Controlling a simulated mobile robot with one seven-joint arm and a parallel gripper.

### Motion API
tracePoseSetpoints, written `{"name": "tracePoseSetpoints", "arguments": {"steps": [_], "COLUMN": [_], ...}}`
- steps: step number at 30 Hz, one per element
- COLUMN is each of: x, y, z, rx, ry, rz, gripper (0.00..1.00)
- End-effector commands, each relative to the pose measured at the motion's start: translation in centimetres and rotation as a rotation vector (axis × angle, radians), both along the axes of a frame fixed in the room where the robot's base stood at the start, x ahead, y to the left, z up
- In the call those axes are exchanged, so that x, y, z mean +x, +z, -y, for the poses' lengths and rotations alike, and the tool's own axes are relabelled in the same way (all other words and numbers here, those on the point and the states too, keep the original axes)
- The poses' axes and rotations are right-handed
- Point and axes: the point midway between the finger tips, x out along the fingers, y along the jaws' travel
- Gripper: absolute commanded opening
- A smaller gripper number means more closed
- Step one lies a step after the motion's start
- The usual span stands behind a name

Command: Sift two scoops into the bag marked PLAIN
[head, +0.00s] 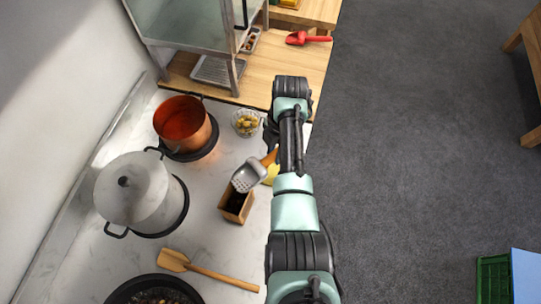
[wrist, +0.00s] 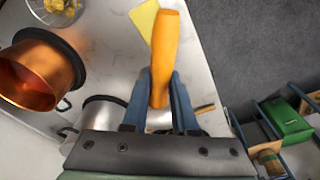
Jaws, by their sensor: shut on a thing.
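My gripper (head: 271,145) is shut on the orange wooden handle of a perforated metal scoop (head: 249,175). In the wrist view the handle (wrist: 164,50) stands between my blue fingers (wrist: 161,92). The scoop head shows above or beside a small open wooden box (head: 237,206) with a dark inside; its height above the box and its contents cannot be told. A dark pan (head: 155,288) with brown chestnut-like pieces is cut off at the bottom of the head view. No bag with a readable PLAIN mark shows.
A copper pot (head: 183,122), a lidded pot (head: 137,190), a glass bowl of yellow pieces (head: 246,122), a yellow card (head: 271,174) and a wooden spatula (head: 205,269) crowd the counter. A red scoop (head: 304,38) lies beyond. Green box (wrist: 287,120) at right.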

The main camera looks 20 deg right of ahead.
Motion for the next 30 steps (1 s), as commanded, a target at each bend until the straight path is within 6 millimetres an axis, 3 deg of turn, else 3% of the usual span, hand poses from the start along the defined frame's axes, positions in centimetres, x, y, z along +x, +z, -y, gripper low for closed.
{"name": "tracePoseSetpoints", "arguments": {"steps": [5, 15, 30], "x": [0.1, 0.1, 0.1], "y": [0.0, 3.2, 3.0], "z": [0.2, 0.2, 0.2], "rx": [0.057, 0.066, 0.065], "ry": [-0.001, 0.0, 0.0], "rz": [-0.021, -0.025, -0.024], "gripper": [0.0, 0.0, 0.0]}}
